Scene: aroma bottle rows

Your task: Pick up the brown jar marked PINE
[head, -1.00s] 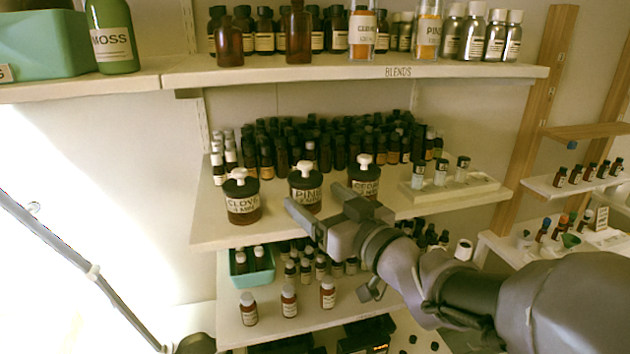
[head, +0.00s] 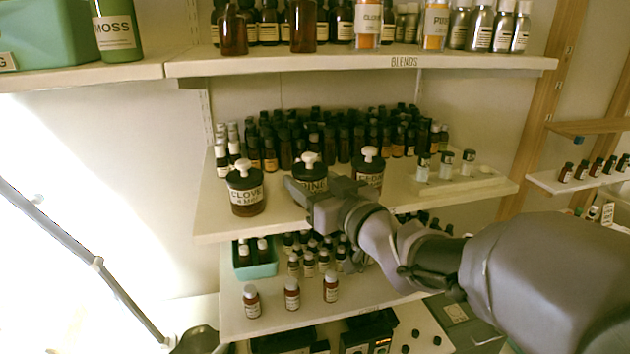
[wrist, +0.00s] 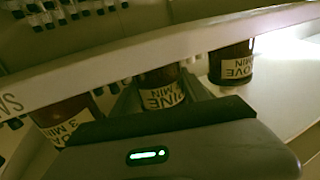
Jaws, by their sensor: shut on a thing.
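The brown PINE jar (head: 308,171) has a black lid with a white knob and stands in the middle of three such jars on the middle shelf. My gripper (head: 305,190) is in front of it, shut on it, and covers its lower part in the head view. In the wrist view, the PINE jar (wrist: 163,97) shows its label between the two fingers of my gripper (wrist: 163,85). Whether its base touches the shelf is hidden.
Rows of dark bottles (head: 310,140) fill the shelf behind. The BLENDS shelf (head: 470,62) hangs above. A white tray with small vials (head: 444,165) is to the right.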

